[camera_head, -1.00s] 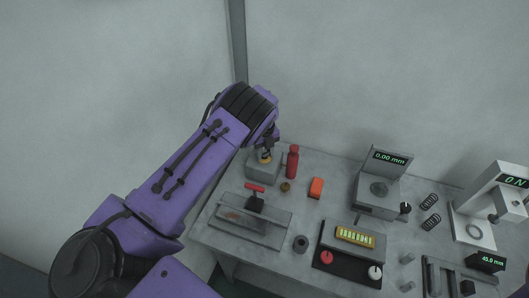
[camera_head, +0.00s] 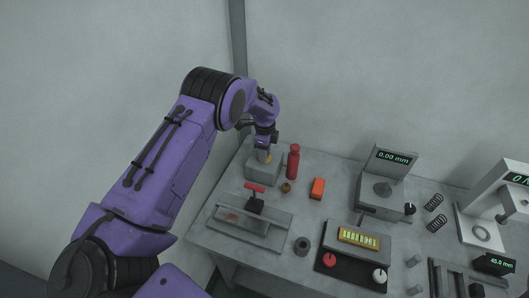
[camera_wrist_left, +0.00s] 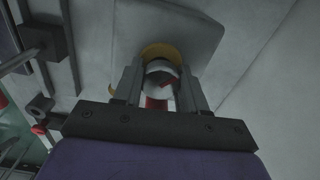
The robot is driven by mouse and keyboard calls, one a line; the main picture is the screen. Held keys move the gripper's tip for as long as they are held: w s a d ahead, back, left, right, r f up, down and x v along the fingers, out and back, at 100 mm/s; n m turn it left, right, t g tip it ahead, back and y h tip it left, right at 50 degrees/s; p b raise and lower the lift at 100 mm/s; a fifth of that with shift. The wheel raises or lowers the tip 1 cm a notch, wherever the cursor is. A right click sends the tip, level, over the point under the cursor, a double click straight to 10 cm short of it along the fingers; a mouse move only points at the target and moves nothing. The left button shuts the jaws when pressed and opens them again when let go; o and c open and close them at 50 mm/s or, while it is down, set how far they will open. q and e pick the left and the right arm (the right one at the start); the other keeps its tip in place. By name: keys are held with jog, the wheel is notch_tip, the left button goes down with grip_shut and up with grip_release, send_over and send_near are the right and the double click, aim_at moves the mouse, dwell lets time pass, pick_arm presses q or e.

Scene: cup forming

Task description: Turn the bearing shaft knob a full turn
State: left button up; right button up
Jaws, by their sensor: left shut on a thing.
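The bearing block (camera_head: 258,174) is a grey box at the back left of the bench, with a yellow ring on top. My left gripper (camera_head: 264,153) points down over it. In the left wrist view the shaft knob (camera_wrist_left: 161,72) is a pale round end with a red mark, in front of the yellow ring (camera_wrist_left: 163,51). My left gripper's fingers (camera_wrist_left: 160,82) stand on both sides of the knob and are shut on it. In the head view the gripper hides most of the knob. My right gripper is out of view.
A red bottle (camera_head: 293,161) stands close to the right of the block. A brass piece (camera_head: 286,187) and an orange block (camera_head: 317,188) lie nearby. A fixture with a red handle (camera_head: 254,187) is in front. Gauges and springs fill the right side.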

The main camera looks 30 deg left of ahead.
pick_arm(q)
jog(key=n, duration=0.3)
jog(key=shift+s+d+f+n, duration=0.15)
jog(key=shift+f+n, duration=0.1)
jog(key=shift+n, duration=0.15)
jog(key=n, duration=0.4)
jog(key=shift+n, duration=0.3)
jog(key=n, duration=0.8)
jog(key=shift+p, duration=0.4)
jog(key=n, duration=0.4)
jog(key=shift+n, duration=0.3)
jog(key=n, duration=0.3)
jog(key=shift+n+p, duration=0.3)
jog(key=shift+n, duration=0.1)
jog(key=n, duration=0.3)
jog(key=shift+a+n, duration=0.2)
jog(key=shift+n, duration=0.1)
jog(key=n, duration=0.9)
jog(key=shift+s+p, duration=0.1)
jog(key=shift+p, duration=0.3)
jog(key=n, duration=1)
jog(key=shift+n, duration=0.3)
jog(key=shift+s+f+n+p, duration=0.1)
jog(key=shift+n+p, duration=0.45)
jog(key=shift+n, duration=1.15)
